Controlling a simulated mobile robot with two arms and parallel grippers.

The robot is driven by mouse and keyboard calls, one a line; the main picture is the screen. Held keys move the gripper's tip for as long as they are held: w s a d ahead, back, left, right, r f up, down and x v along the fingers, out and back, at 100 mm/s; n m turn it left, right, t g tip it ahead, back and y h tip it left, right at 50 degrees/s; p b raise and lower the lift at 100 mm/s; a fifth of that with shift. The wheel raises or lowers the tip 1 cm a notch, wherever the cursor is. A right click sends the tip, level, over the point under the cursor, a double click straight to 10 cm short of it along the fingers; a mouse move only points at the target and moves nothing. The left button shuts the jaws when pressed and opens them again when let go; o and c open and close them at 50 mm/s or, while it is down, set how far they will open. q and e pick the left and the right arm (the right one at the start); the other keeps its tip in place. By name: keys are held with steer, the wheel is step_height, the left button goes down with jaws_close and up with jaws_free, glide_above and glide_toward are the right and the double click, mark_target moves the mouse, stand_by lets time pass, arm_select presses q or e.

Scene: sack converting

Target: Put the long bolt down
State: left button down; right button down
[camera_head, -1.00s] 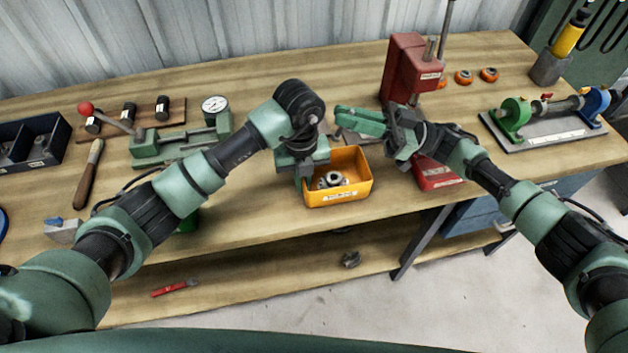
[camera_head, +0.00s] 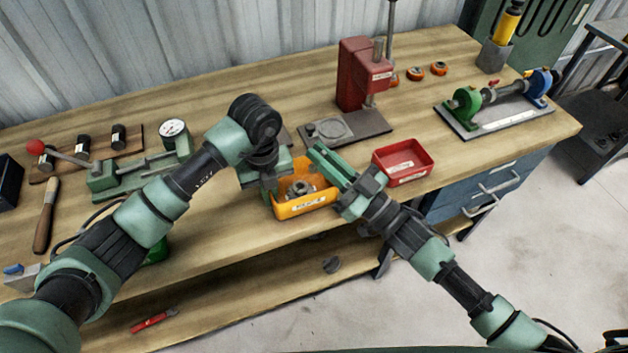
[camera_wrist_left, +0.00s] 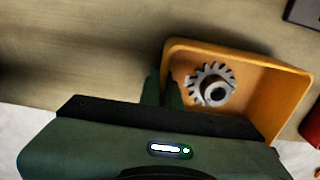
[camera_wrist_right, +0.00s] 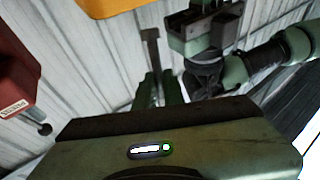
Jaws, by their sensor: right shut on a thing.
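The long bolt (camera_wrist_right: 151,50) is a grey shaft with a wider head, held in my right gripper in the right wrist view. My right gripper (camera_head: 317,152) is shut on it, above the back right of the orange bin (camera_head: 306,207); the bolt is hard to make out in the head view. My left gripper (camera_head: 272,190) is at the bin's left wall. In the left wrist view its fingers (camera_wrist_left: 163,90) are close together at that wall of the orange bin (camera_wrist_left: 285,75); whether they clamp it is unclear. A toothed grey part (camera_wrist_left: 211,87) lies inside the bin.
A red bin (camera_head: 403,160) stands right of my right gripper. A red press (camera_head: 358,75) with a grey base stands behind. A green and blue fixture (camera_head: 495,108) is at the right, and a green vise-like fixture (camera_head: 140,175) at the left. Bare bench top lies between red bin and fixture.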

step_height(320, 180, down, 6)
steer(key=shift+f, duration=0.15)
stand_by(0.4)
